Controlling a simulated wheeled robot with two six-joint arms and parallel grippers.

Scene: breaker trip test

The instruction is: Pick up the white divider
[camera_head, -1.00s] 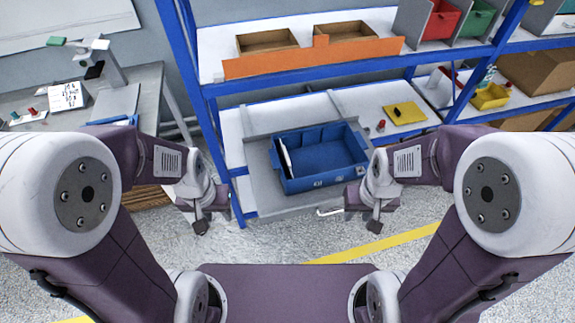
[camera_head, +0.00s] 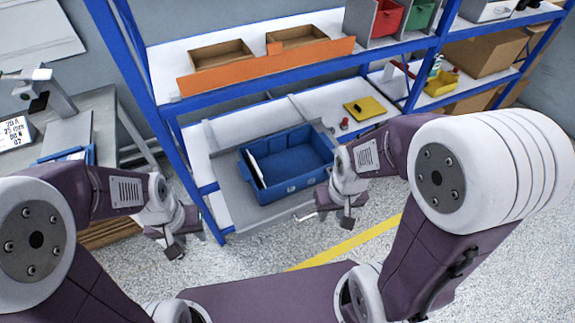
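The white divider (camera_head: 255,171) is a thin upright panel at the left end inside the blue bin (camera_head: 290,180). The bin stands on a grey tray on the lower shelf. My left gripper (camera_head: 174,252) hangs left of the bin and in front of the shelf, apart from both. My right gripper (camera_head: 346,225) hangs in front of the bin's right end. Both grippers point down and are small in view. I cannot tell whether their fingers are open or shut. I see nothing held in either.
The blue shelf post (camera_head: 186,170) stands left of the bin. An orange board (camera_head: 266,66) fronts the shelf above, with brown trays (camera_head: 222,54) behind it. A yellow pad (camera_head: 366,108) and a red knob (camera_head: 343,124) lie right of the bin. A grey bench stands at the left.

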